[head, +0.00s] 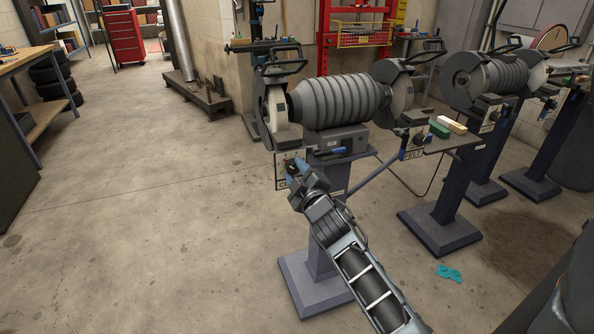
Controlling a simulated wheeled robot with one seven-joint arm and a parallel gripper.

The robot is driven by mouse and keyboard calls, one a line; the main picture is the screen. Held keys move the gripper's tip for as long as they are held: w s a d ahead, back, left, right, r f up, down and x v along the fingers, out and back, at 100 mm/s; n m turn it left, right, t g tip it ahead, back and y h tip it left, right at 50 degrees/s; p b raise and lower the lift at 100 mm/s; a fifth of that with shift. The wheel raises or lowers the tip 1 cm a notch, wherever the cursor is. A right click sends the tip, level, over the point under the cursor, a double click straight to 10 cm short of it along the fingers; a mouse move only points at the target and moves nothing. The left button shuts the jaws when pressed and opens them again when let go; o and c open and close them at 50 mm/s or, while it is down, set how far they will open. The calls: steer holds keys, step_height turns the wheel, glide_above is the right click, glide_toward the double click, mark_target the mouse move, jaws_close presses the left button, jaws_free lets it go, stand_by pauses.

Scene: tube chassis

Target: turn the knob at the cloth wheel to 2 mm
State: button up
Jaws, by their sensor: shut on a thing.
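A bench grinder with a ribbed grey body (340,101) stands on a dark pedestal in the head view. At its left end is a pale cloth wheel (276,106) under a dark guard. Below that wheel hangs a small light plate (280,172), its lettering mostly covered by my arm. My gripper (291,166) is in front of this plate, shut on the knob there. The knob is hidden by the gripper, and its setting cannot be read.
A second plate marked FELT (411,153) hangs at the grinder's right end. Beside it, a small shelf (455,141) holds a green block (439,129) and a pale block (452,125). Another grinder (492,80) stands at right. A teal rag (448,272) lies on the floor.

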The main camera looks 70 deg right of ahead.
steer(key=n+p, duration=0.1)
steer(key=n, duration=0.5)
stand_by(0.6)
steer(key=o, duration=1.1)
steer(key=shift+c, duration=0.2)
